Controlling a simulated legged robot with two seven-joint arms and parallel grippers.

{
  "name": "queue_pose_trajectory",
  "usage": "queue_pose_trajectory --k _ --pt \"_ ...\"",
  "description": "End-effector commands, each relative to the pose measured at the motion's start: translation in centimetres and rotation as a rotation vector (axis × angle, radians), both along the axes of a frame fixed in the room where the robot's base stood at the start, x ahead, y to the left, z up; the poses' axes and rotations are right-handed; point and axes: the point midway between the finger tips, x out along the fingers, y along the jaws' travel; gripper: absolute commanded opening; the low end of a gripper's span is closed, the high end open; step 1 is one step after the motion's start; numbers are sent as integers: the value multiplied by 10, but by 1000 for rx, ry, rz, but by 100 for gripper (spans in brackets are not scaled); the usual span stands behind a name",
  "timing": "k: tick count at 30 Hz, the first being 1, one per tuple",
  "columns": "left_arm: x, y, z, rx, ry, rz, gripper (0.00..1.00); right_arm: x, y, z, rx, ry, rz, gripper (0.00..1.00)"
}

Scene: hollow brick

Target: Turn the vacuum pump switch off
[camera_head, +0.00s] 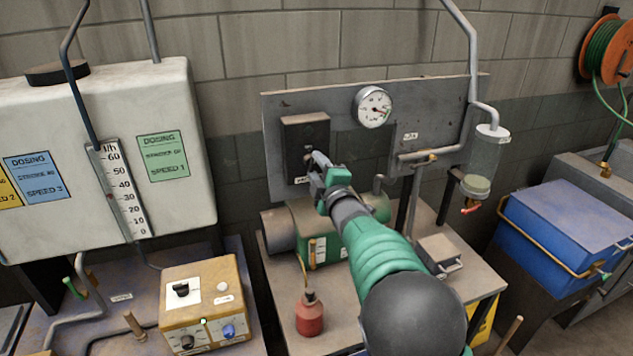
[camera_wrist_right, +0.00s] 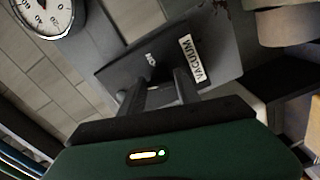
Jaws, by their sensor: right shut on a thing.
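The vacuum pump switch is a dark box (camera_head: 305,132) on the grey upright panel, left of a round gauge. In the right wrist view the dark switch box (camera_wrist_right: 125,72) carries a white label reading VACUUM (camera_wrist_right: 190,58). My right gripper (camera_head: 317,160) reaches the lower front of the box, and in the wrist view its two fingers (camera_wrist_right: 160,88) point at the box face. It is shut on the switch handle, which the fingers mostly hide. I cannot tell the handle's position. My left gripper is not in view.
The gauge (camera_head: 373,107) is right of the switch. A green pump (camera_head: 318,235) and a red bottle (camera_head: 310,313) stand below on the bench. A glass trap (camera_head: 484,160) hangs at right. A yellow control box (camera_head: 204,300) and white tank (camera_head: 70,200) are at left.

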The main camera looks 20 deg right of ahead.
Motion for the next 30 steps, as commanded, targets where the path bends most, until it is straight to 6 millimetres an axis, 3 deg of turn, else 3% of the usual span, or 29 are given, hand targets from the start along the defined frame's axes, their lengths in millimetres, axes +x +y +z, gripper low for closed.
queue_pose_trajectory --k 1,10,30 --pt "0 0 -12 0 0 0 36 0 2 -13 -37 11 3 0" --pt "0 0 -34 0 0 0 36 0 2 -10 -209 8 3 0" --pt "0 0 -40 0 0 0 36 0 2 -9 -280 10 5 0"
